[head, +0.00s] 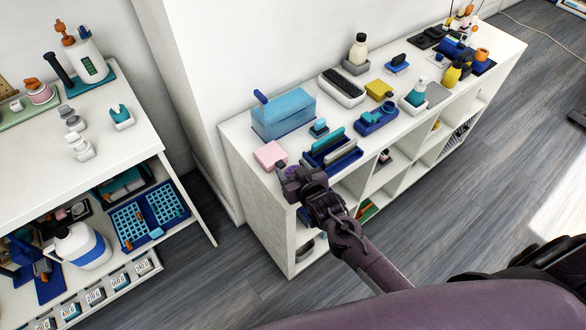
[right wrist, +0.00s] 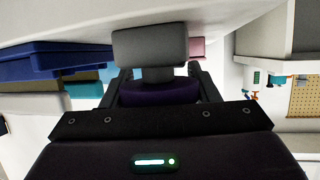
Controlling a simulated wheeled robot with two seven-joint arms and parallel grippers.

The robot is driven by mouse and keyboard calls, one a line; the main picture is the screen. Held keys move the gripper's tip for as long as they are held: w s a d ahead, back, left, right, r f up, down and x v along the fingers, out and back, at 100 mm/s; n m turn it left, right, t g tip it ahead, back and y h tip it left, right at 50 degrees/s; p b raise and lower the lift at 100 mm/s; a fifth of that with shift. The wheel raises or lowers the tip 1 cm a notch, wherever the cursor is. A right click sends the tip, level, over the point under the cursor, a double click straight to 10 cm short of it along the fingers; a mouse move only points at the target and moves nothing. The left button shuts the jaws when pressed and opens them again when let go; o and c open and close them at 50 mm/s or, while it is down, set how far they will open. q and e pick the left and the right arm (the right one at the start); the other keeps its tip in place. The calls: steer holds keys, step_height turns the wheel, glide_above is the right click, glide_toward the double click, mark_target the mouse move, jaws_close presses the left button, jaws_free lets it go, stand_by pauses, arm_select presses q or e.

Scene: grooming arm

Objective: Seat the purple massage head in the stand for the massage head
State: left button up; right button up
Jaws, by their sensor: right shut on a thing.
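My right gripper (head: 287,177) is at the near left corner of the white shelf unit, beside the pink block (head: 270,155) and the blue rack. It is shut on the purple massage head (head: 292,171), which is mostly hidden by the gripper in the head view. In the right wrist view a dark purple part (right wrist: 160,92) shows between the fingers, behind a grey block (right wrist: 150,45). I cannot tell for sure which object is the stand for the massage head. My left gripper is not in view.
The white shelf top (head: 238,133) carries a clear blue box (head: 284,113), a dark blue rack (head: 333,155) with upright items, and a blue tray (head: 376,121). Several bottles stand farther back. A second white table (head: 40,150) is at the left, with floor between.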

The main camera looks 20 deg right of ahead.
steer(key=shift+f+b, duration=0.3)
steer(key=shift+f, duration=0.25)
steer(key=o, duration=1)
steer(key=shift+o, duration=0.2)
steer(key=v, duration=0.7)
steer(key=shift+s+r, duration=0.15)
steer(key=shift+s, duration=0.2)
